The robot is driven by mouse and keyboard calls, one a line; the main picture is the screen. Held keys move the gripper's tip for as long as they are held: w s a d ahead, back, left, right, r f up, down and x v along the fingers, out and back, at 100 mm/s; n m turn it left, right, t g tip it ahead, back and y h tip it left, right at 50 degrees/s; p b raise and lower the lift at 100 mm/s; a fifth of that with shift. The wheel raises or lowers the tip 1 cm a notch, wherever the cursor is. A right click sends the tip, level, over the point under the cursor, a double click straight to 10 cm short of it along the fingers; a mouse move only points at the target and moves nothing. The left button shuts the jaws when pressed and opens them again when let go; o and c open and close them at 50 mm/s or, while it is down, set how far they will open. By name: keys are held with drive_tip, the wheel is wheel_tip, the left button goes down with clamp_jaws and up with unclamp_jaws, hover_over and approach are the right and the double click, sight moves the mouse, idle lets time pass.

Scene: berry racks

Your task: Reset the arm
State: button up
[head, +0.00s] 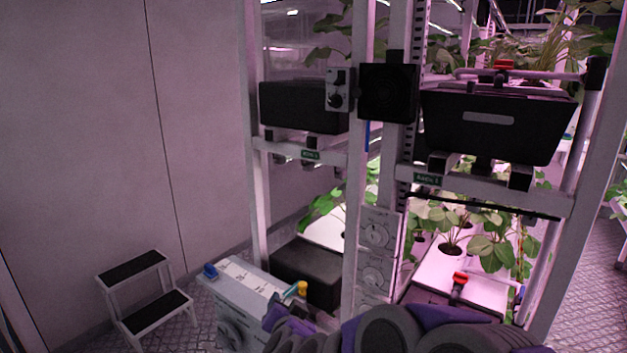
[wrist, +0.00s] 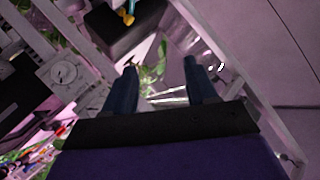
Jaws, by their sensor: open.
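My arm (head: 400,328), purple and dark grey, lies low across the bottom of the head view, in front of the racks. In the wrist view my gripper (wrist: 160,66) has its two dark fingers spread apart. Nothing is held between them. Part of a rack and some green leaves show beyond the fingers. The fingertips cannot be clearly made out in the head view.
White racks (head: 355,180) with plants and black bins (head: 495,125) stand close ahead. A pale box (head: 240,290) with a yellow knob (head: 302,287) nearby is beside the arm. A step stool (head: 145,290) stands by the left wall. Some floor is clear between stool and box.

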drive_tip(key=s+n+g+y, duration=0.3)
drive_tip(key=s+n+g, duration=0.25)
drive_tip(key=s, duration=0.65)
drive_tip(key=s+d+f+g+h, duration=0.1)
drive_tip(key=s+d+g, duration=0.4)
drive_tip(key=s+d, duration=0.5)
drive_tip(key=s+d+f+g+h, duration=0.1)
drive_tip(key=s+d+g+h, duration=0.3)
drive_tip(key=s+d, duration=0.6)
drive_tip(key=s+g, duration=0.1)
drive_tip(key=s, duration=0.7)
drive_tip(key=shift+f, duration=0.25)
